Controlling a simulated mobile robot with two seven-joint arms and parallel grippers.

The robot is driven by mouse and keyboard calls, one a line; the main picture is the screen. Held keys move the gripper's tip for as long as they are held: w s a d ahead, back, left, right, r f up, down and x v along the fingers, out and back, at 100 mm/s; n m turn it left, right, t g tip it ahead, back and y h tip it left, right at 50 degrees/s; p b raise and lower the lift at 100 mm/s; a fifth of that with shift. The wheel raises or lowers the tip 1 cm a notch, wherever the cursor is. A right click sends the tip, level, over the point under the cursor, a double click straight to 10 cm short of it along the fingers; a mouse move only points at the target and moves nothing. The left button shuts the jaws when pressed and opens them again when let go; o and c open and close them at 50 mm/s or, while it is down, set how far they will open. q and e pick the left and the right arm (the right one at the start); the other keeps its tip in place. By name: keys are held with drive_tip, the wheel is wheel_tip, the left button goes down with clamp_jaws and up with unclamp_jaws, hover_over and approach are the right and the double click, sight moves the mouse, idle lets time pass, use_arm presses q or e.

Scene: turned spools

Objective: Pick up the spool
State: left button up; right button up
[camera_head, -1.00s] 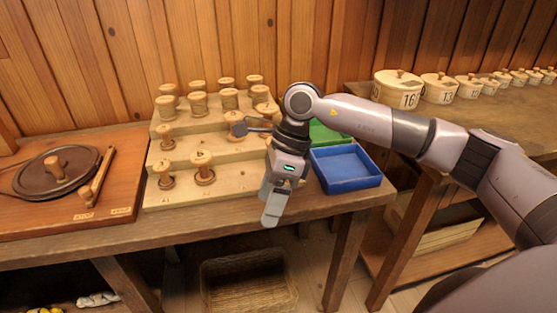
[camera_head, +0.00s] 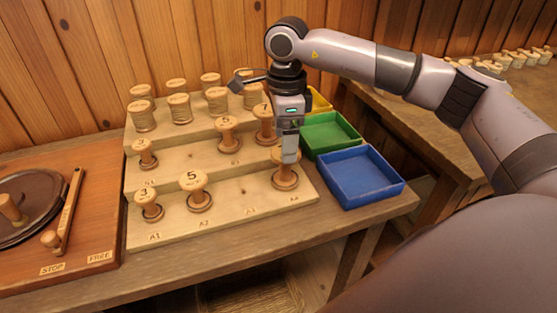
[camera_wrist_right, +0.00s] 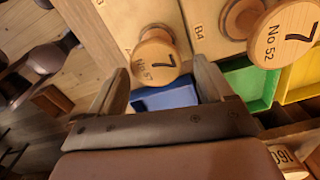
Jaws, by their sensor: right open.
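A wooden spool (camera_head: 285,180) stands upright at A4, the front right of the stepped wooden rack (camera_head: 250,217). My right gripper (camera_head: 288,158) points down over it and hides part of its top. My left gripper is not in view.
Spools marked 3 (camera_head: 148,205) and 5 (camera_head: 195,190) stand left on the front step; A3 is bare. Blue (camera_head: 362,178), green (camera_head: 331,133) and yellow (camera_head: 319,101) trays sit right of the rack. A board with a round dark plate (camera_head: 30,200) lies left.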

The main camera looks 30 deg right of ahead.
sight(285, 168)
drive_tip(key=f, duration=0.6)
drive_tip(key=shift+s+a+f, duration=0.1)
drive_tip(key=shift+s+f, duration=0.15)
drive_tip(key=shift+f, duration=0.05)
drive_tip(key=c, duration=0.8)
